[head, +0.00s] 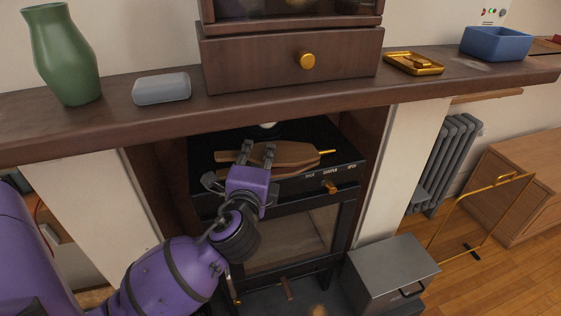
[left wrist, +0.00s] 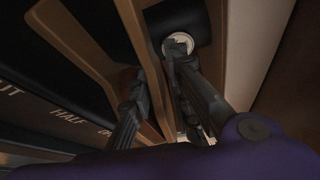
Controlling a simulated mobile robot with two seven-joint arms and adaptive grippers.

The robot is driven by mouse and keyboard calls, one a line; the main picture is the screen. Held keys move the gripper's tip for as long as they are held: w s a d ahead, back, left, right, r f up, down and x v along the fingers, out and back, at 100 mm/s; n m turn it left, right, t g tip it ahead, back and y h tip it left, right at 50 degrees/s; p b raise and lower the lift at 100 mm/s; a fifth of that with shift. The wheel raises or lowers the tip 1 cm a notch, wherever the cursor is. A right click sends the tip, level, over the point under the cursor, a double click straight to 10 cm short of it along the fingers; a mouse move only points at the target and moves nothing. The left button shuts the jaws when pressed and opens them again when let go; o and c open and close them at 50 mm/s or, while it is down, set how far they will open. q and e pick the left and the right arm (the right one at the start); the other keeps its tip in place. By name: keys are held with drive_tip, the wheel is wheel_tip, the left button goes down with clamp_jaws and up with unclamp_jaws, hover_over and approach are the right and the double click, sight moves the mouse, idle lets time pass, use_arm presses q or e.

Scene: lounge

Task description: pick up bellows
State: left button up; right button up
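The bellows (head: 295,155), brown wood with a brass-coloured nozzle at its right end, lies on top of the black stove under the mantel. My left gripper (head: 258,150) reaches over its left part, with the two fingers apart and pointing toward the back. In the left wrist view, the fingers (left wrist: 155,85) stand apart on either side of a brown wooden edge of the bellows (left wrist: 152,50). I cannot tell whether they touch it. My gripper hides part of the bellows. My right gripper is not in view.
The wooden mantel (head: 130,118) overhangs the stove (head: 325,178), with side walls close by. On the mantel are a green vase (head: 65,55), a grey box (head: 162,88), a brass tray (head: 414,63) and a blue bin (head: 495,43). A grey metal box (head: 390,268) stands lower right.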

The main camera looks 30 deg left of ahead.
sight(263, 143)
use_arm(q)
drive_tip(key=x, duration=0.5)
drive_tip(key=shift+d+f, duration=0.1)
drive_tip(key=shift+f, duration=0.15)
clamp_jaws()
